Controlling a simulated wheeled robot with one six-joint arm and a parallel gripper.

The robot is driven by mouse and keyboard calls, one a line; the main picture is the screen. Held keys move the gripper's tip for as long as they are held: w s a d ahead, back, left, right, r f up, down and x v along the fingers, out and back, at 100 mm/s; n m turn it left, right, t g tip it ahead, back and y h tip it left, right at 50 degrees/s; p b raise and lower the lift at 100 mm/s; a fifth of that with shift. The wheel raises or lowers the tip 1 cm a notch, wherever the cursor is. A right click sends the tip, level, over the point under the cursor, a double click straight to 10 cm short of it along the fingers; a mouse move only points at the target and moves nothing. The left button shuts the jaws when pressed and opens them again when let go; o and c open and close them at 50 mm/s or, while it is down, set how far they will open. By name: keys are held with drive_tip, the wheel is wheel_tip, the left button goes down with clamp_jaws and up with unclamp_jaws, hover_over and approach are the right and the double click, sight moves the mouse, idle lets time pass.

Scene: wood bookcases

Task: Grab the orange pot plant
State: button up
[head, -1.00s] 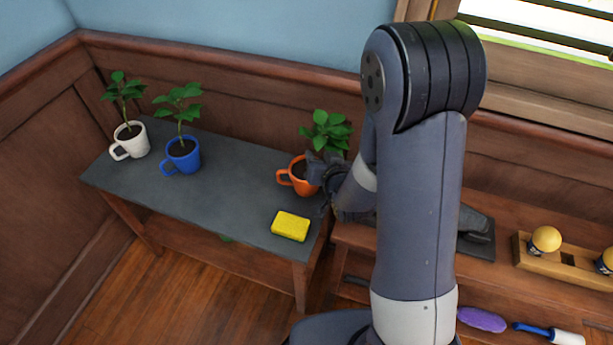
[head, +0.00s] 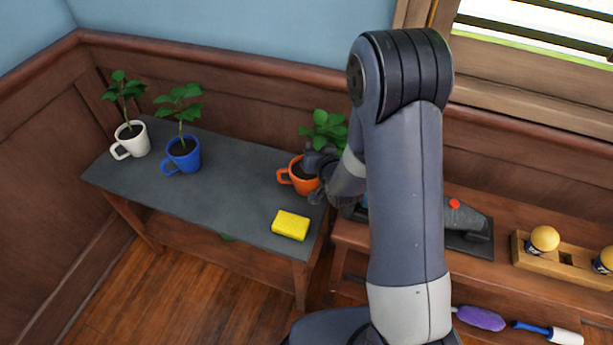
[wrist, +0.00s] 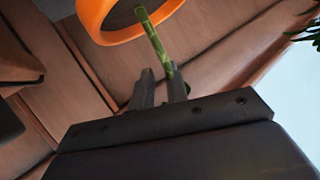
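The orange pot plant, an orange mug with a green leafy plant, stands upright at the right end of the dark-topped table; its pot (head: 299,184) shows in the head view. In the wrist view the orange pot (wrist: 107,32) is at the top, with its green stem (wrist: 155,42) running down towards my fingers. My gripper (wrist: 162,76) has a gap between its two fingertips. The stem's lower end meets the right finger in the picture; I cannot tell whether it touches. In the head view my gripper (head: 318,172) is at the pot's right side, partly covering pot and plant.
A white mug plant (head: 131,140) and a blue mug plant (head: 183,155) stand at the table's left. A yellow sponge (head: 291,225) lies at the front right edge. A wooden bench (head: 505,213) stands to the right, holding a wooden block (head: 550,260) with yellow balls.

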clamp_jaws()
drive_tip(key=shift+r, duration=0.1)
idle(1.1)
